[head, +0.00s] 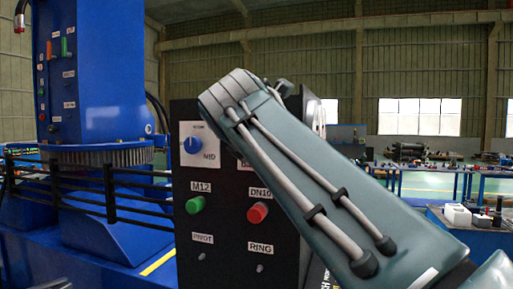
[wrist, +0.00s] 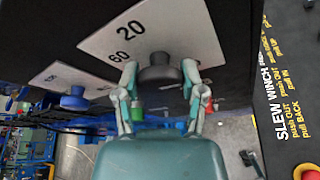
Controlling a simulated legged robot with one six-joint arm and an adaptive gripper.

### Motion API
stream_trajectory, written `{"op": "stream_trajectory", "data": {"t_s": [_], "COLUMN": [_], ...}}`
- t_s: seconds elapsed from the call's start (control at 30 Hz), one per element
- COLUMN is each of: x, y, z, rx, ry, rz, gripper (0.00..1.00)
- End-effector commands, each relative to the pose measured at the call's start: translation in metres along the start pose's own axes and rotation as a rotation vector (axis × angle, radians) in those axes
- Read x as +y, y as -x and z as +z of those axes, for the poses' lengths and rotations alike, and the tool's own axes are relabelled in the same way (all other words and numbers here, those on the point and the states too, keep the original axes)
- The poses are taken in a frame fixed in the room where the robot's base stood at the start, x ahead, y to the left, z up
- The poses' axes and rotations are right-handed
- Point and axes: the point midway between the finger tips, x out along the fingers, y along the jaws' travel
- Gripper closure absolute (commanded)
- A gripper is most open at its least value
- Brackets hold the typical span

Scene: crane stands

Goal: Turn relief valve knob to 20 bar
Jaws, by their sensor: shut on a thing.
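In the wrist view, a dark grey relief valve knob (wrist: 158,72) sticks out from a white plate (wrist: 182,28) marked "20" and "60". My gripper (wrist: 159,75) has one finger on each side of the knob and is shut on it. The knob's pointer and the rest of its scale cannot be made out. In the head view, my arm covers the right part of the black panel (head: 225,188), and the knob and my gripper are hidden behind it.
A blue knob (head: 193,145) on a plate marked "MID" is left of my arm; it also shows in the wrist view (wrist: 74,99). Below it are a green button (head: 195,205) and a red button (head: 257,212). A blue crane column (head: 100,75) stands at left.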

Motion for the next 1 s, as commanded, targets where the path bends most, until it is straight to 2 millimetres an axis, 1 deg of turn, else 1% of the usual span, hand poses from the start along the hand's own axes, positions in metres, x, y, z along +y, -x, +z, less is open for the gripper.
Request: {"op": "stream_trajectory", "data": {"t_s": [0.03, 0.33, 0.37, 0.4, 0.43, 0.83, 0.93, 1.0], "x": [-0.001, -0.001, -0.001, -0.001, -0.001, -0.001, 0.000, 0.000], "y": [-0.004, -0.004, -0.004, -0.004, -0.004, 0.000, 0.008, 0.018], "z": [-0.006, -0.006, -0.006, -0.006, -0.005, -0.001, -0.001, -0.001], "rx": [0.013, 0.013, 0.013, 0.012, 0.011, 0.003, 0.003, 0.002], "ry": [0.006, 0.006, 0.006, 0.006, 0.006, 0.002, 0.002, 0.003], "rz": [-0.010, -0.011, -0.010, -0.010, -0.010, -0.003, -0.001, 0.000], "gripper": [0.95, 0.95, 0.39, 0.21, 0.13, 0.13, 0.13, 0.13]}}
